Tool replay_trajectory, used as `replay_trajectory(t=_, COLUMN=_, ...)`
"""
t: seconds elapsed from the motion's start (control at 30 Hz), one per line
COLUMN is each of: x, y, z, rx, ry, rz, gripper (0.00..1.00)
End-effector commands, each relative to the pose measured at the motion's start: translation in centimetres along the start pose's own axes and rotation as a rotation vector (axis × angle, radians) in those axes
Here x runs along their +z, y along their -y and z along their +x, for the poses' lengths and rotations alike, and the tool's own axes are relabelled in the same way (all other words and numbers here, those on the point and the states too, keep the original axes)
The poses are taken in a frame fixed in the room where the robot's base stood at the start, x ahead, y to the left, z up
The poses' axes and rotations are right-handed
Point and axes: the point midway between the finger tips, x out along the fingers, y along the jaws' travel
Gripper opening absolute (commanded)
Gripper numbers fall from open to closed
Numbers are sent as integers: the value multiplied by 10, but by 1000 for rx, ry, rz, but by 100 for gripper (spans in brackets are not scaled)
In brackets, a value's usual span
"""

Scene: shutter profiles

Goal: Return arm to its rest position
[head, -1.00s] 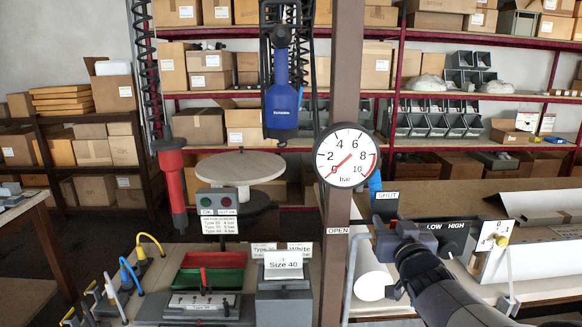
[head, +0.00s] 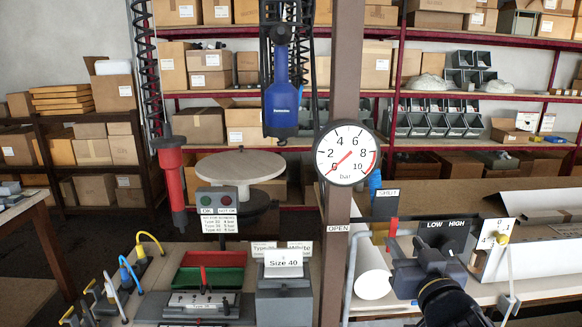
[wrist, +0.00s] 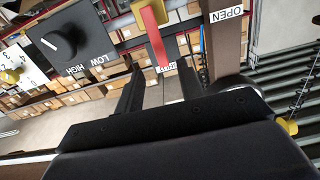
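My arm comes in at the lower right of the head view, and my gripper (head: 408,268) is in front of the bench, below the LOW/HIGH panel (head: 445,234). In the wrist view, the two dark fingers of my gripper (wrist: 160,78) stand apart with nothing between them. A red lever (wrist: 153,27) shows beyond the fingertips, clear of them. It also shows in the head view as a red strip (head: 393,228) under the SHUT label (head: 387,204). The black knob (wrist: 62,40) is at the wrist view's upper left.
A pressure gauge (head: 346,153) is fixed to a brown post (head: 337,270) left of my arm. A white roll (head: 371,275) lies beside the post. A white dial plate with a yellow knob (head: 502,239) stands at the right. A blue tool (head: 282,105) hangs above the bench.

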Motion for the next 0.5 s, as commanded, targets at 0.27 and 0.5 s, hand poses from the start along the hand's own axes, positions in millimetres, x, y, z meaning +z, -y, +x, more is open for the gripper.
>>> replay_trajectory(t=0.27, x=2, y=1, z=16, rx=-3, ry=3, rz=2, gripper=36)
replay_trajectory(t=0.5, x=1, y=1, z=51, rx=-2, ry=3, rz=2, gripper=36)
